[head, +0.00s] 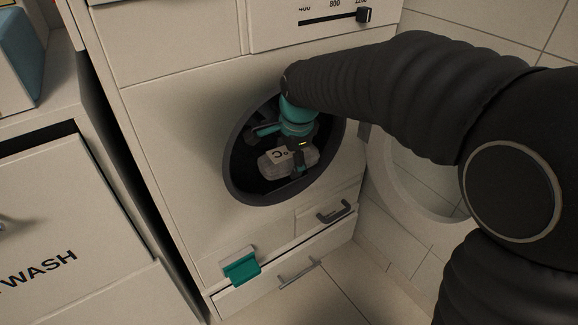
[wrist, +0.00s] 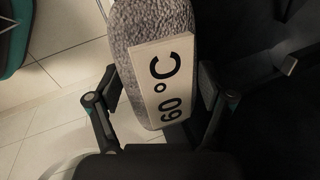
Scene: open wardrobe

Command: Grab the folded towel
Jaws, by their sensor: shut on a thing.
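The folded towel (head: 272,167) is a grey, rounded bundle with a white label reading "60 °C". In the head view it is in the round opening of a white washing machine (head: 180,130). My gripper (head: 288,152) is at that opening, shut on the towel. In the wrist view the grey, fuzzy towel (wrist: 150,25) and its label fill the middle, with a finger of my gripper (wrist: 160,88) on each side. The far side of the towel is hidden.
The round door (head: 385,175) stands open at the right of the opening. Below are a teal-handled flap (head: 241,266) and a drawer (head: 300,272) with a bar handle. A cabinet (head: 70,220) marked "WASH" stands left. Tiled floor shows at bottom right.

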